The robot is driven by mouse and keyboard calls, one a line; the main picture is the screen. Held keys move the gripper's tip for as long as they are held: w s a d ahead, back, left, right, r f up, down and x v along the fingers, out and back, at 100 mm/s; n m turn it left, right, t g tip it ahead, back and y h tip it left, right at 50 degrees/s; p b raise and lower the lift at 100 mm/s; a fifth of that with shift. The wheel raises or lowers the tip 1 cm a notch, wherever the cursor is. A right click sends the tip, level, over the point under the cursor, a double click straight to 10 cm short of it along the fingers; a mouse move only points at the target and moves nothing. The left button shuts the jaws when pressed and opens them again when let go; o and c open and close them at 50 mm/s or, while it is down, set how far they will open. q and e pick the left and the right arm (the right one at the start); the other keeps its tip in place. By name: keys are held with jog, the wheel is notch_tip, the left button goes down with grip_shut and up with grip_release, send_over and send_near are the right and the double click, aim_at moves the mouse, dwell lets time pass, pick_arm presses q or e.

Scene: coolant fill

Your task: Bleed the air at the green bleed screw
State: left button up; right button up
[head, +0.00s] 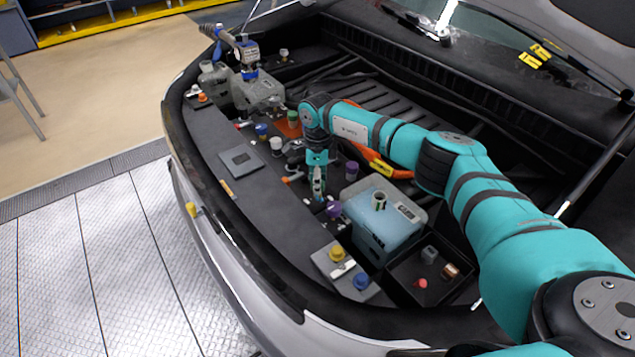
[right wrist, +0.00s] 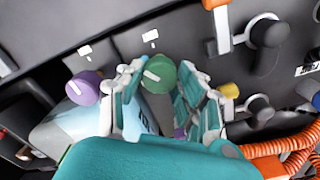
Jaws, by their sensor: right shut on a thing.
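The green bleed screw (right wrist: 158,74) is a round knob with a white mark on top, seen in the right wrist view between my right gripper's fingers (right wrist: 162,92). The fingers are shut on its sides. In the head view my right gripper (head: 318,195) points down at the dark panel, and it hides the green screw there. A purple knob (head: 333,209) with a white mark is just beside the gripper. It also shows in the right wrist view (right wrist: 84,88), left of the fingers. My left gripper is not in view.
A pale blue tank (head: 372,241) with an open neck stands right of the gripper. A grey plate (head: 328,258) carries yellow and blue knobs. A black bin (head: 440,296) holds small parts. Orange hoses (right wrist: 285,145) run close to the gripper. A grey tank (head: 258,92) stands at the far left.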

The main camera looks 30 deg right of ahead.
jog(key=m, duration=0.3)
jog(key=shift+m, duration=0.3)
jog(key=shift+r+m, duration=0.1)
jog(key=shift+m, duration=1.8)
jog(key=shift+w, duration=0.1)
jog(key=o, duration=1.1)
jog(key=shift+o, duration=0.2)
notch_tip(320, 180, up, 12)
